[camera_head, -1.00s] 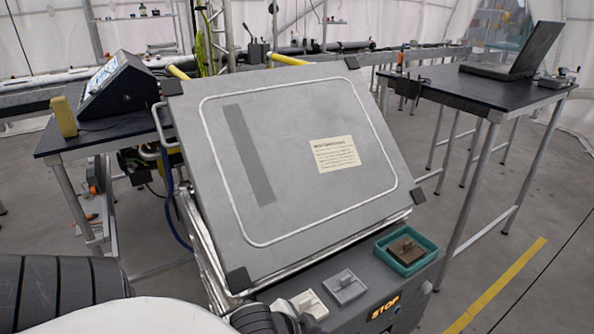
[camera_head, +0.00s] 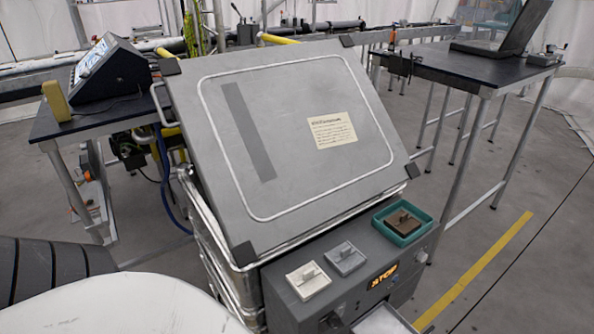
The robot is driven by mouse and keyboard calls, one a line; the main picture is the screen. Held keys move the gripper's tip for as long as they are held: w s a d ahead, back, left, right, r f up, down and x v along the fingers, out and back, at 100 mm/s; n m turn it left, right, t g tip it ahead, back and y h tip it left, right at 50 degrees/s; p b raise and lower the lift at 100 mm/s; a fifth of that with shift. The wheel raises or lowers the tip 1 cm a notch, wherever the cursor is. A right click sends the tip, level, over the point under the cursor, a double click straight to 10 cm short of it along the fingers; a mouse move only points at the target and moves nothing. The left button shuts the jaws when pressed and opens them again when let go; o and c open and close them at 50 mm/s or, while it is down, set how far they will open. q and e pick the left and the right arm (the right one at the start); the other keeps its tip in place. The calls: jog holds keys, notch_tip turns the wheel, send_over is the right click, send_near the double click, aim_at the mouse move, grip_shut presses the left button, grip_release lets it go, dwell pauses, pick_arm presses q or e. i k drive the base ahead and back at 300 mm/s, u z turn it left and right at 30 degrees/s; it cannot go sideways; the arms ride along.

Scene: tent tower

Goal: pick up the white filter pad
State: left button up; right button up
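The white filter pad (camera_head: 308,280) looks like a small off-white square plate with a raised tab. It lies at the left end of the dark grey ledge, below the large tilted panel. A similar light grey pad (camera_head: 345,258) lies beside it to the right. A brown pad (camera_head: 403,221) sits inside a teal tray (camera_head: 387,235) at the ledge's right end. Neither of my grippers shows in the head view. A dark ribbed part and a white rounded part of my own body fill the lower left corner. Nothing touches the white pad.
The large grey tilted panel (camera_head: 300,190) with a paper label (camera_head: 331,130) rises behind the ledge. A table with a laptop (camera_head: 508,40) stands right. A dark console (camera_head: 110,72) stands left. Floor is open at right.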

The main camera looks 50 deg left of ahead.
aim_at(307, 281)
jog(key=k, duration=0.35)
jog(key=z, duration=1)
jog(key=i, duration=0.85)
jog(key=u, duration=3)
jog(key=i, duration=0.5)
